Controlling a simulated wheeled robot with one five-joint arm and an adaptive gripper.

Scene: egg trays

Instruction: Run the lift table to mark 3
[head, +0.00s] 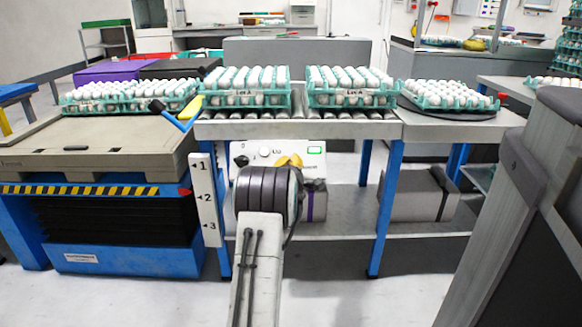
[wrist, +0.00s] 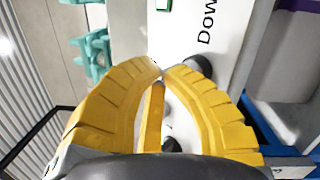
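The lift table (head: 90,145) stands at the left, with a beige top, black bellows and a blue base. A white scale plate (head: 207,200) beside it carries marks 1, 2 and 3. A red pointer (head: 185,190) on the table is close to mark 2, slightly above it in the picture. The white control panel (head: 310,160) hangs below the roller conveyor, partly hidden by my arm. My gripper (head: 290,160) has yellow fingers in front of it. In the wrist view my gripper (wrist: 163,71) has its fingertips together, near a dark round knob (wrist: 200,66) by "Dow..." lettering.
Egg trays stand on the lift table (head: 130,96), on the roller conveyor (head: 246,88) and at its right end (head: 445,96). A blue-and-yellow handle (head: 185,112) sticks up by the table's right edge. Blue conveyor legs (head: 385,205) stand near my arm.

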